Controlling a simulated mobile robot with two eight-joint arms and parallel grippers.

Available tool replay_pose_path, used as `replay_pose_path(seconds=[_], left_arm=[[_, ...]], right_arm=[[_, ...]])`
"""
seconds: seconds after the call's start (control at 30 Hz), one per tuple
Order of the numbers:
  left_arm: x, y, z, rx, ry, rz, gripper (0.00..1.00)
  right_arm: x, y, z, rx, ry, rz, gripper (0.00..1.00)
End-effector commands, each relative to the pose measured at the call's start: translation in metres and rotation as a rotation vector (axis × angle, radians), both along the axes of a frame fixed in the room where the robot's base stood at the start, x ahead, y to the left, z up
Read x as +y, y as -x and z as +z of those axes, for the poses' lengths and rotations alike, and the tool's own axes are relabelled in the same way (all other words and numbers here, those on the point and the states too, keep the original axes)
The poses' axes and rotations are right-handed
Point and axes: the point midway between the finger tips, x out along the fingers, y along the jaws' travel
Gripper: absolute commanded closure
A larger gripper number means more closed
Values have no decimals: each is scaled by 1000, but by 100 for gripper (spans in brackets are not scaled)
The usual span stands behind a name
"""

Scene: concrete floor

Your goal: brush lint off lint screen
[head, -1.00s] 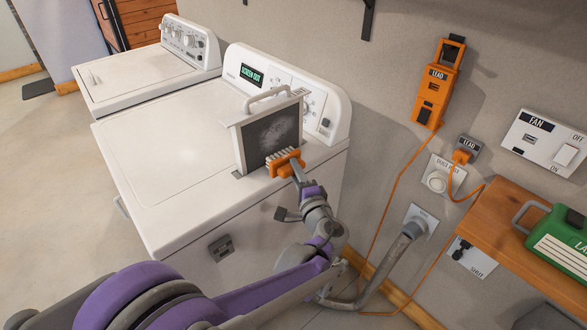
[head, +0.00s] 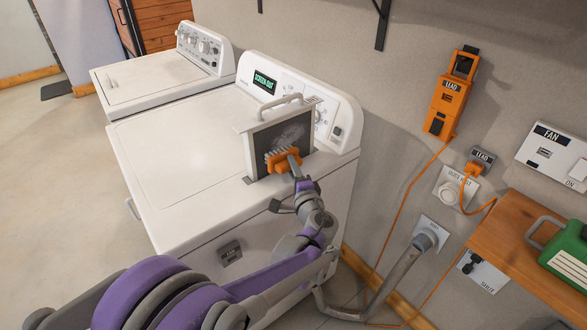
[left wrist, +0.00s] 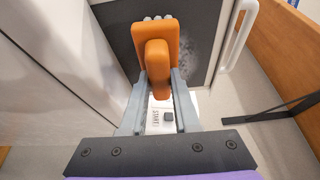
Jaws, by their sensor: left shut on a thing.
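The lint screen (head: 297,118) is a dark mesh panel in a pale frame with a handle on top. A pale patch of lint (head: 291,134) shows on the mesh above the brush. My left gripper (head: 296,173) is shut on an orange brush (head: 280,163) with pale bristles. The bristles are at the lower part of the mesh; I cannot tell whether they touch. The left wrist view shows the brush (left wrist: 157,45) between the fingers, in front of the dark mesh (left wrist: 195,55). My right gripper is out of view.
The dryer's panel reads "SCREEN OUT" (head: 265,82). A second white machine (head: 150,80) stands to the left. On the wall are an orange lead holder (head: 446,105) with a cord, a fan switch (head: 553,150) and a grey hose (head: 385,275). A wooden shelf (head: 520,235) holds a green case (head: 570,252).

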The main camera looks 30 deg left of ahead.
Motion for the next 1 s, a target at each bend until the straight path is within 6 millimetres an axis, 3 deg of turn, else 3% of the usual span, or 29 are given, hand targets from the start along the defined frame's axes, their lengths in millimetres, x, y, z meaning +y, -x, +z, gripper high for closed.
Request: replay_pose_path(seconds=[1.0], left_arm=[[12, -5, 0, 0, 0, 1, 100]], right_arm=[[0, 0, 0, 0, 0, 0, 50]])
